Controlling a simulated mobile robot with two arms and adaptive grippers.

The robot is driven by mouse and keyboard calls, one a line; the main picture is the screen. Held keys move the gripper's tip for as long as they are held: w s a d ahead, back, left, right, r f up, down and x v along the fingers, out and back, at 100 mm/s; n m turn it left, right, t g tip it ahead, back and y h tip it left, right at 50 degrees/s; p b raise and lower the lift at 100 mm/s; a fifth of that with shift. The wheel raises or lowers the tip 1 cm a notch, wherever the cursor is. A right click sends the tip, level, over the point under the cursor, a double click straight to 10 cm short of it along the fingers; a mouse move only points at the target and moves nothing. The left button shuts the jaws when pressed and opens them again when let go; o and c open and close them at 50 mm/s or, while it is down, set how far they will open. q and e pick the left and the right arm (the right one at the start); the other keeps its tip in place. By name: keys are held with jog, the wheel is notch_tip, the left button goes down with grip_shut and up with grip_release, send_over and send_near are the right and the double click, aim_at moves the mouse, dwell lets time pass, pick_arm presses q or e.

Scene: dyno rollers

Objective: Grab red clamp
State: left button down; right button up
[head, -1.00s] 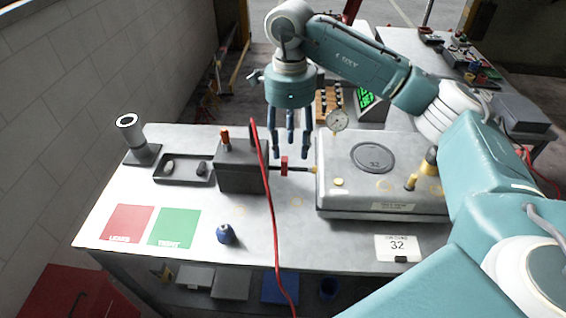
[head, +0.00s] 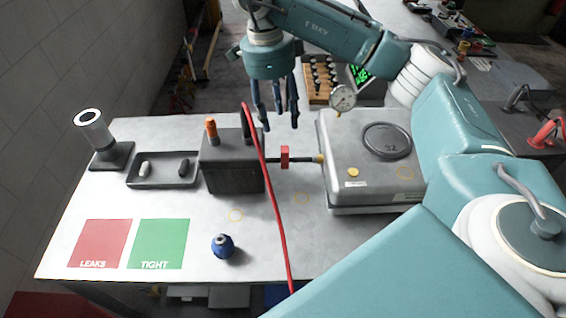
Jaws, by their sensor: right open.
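The red clamp (head: 285,157) is a small red block on the thin dark rod between the dark grey box (head: 232,176) and the light grey case (head: 330,150). My right gripper (head: 276,122) points down from above, its dark blue fingers apart and empty. In the picture its fingertips are just above and slightly left of the clamp; how far apart they are in depth I cannot tell. My left gripper is not in view.
A red cable (head: 262,175) runs past the box and over the table's front edge. A blue fitting (head: 223,246) stands in front, beside the red (head: 101,240) and green (head: 160,240) pads. A small tray (head: 165,181) and a grey cylinder (head: 93,130) stand left. A dial gauge (head: 342,98) is behind.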

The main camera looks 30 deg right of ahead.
jog(key=f, duration=0.2)
jog(key=b, duration=0.1)
send_over(284, 149)
jog(key=f, duration=0.4)
jog(key=shift+a+f, duration=0.3)
jog(key=shift+a, duration=0.1)
jog(key=shift+f, duration=0.25)
jog(key=shift+d+f, duration=0.1)
jog(key=shift+f, duration=0.1)
jog(key=f, duration=0.1)
jog(key=f+p, duration=0.1)
jog(key=f, duration=0.1)
jog(key=f+p, duration=0.1)
jog(key=shift+d+f, duration=0.15)
jog(key=shift+d, duration=0.2)
jog(key=shift+f, duration=0.3)
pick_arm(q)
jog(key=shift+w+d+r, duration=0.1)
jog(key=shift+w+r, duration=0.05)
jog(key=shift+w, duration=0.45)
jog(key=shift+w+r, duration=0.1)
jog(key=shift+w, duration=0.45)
pick_arm(e)
grip_shut()
